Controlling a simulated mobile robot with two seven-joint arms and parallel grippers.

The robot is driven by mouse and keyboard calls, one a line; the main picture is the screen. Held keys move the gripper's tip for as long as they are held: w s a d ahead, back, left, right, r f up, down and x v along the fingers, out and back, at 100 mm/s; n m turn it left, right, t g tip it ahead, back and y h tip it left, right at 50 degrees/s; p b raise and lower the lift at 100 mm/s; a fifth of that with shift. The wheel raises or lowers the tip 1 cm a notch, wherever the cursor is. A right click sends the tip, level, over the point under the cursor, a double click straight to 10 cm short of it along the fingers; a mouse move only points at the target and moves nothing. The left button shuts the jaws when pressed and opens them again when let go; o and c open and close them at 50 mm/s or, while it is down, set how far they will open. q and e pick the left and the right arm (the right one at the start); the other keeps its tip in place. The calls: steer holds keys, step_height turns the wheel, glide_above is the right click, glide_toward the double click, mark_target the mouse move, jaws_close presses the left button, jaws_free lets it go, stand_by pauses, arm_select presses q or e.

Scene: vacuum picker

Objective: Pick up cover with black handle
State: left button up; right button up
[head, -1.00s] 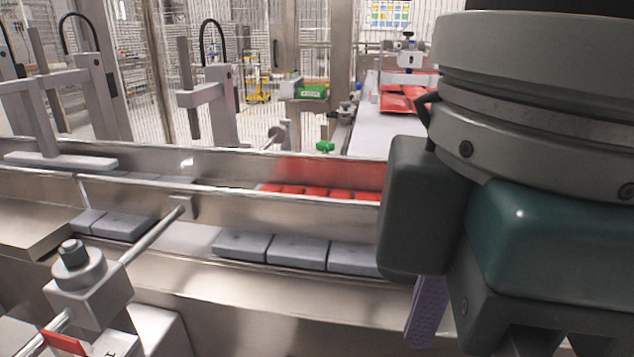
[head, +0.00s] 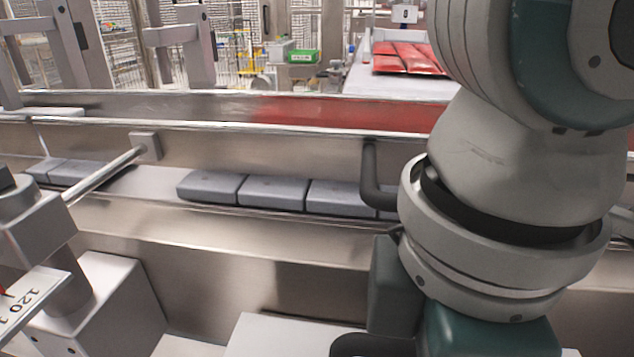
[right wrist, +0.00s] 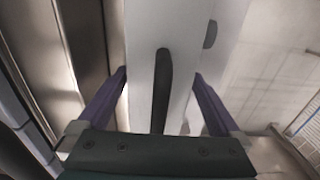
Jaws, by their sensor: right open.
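In the right wrist view, a white cover (right wrist: 140,30) lies below my right gripper (right wrist: 160,73). Its long black handle (right wrist: 163,85) shows between my two purple fingers. The fingers are open, one on each side of the handle; I cannot tell how far above it they are. In the head view, a white panel (head: 285,337) at the bottom edge may be this cover. My right arm comes down at the right there, and its fingers are out of the frame. My left gripper is in neither view.
A metal conveyor channel (head: 250,235) with several grey blocks (head: 272,193) runs across the head view. A bent black bar (head: 371,180) stands by its wall. A metal rod and clamp (head: 100,178) stand at left. A second dark oval (right wrist: 210,34) lies beside the handle in the wrist view.

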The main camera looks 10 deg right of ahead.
steer(key=c, duration=1.5)
steer(key=shift+r, duration=0.1)
steer(key=shift+c, duration=0.2)
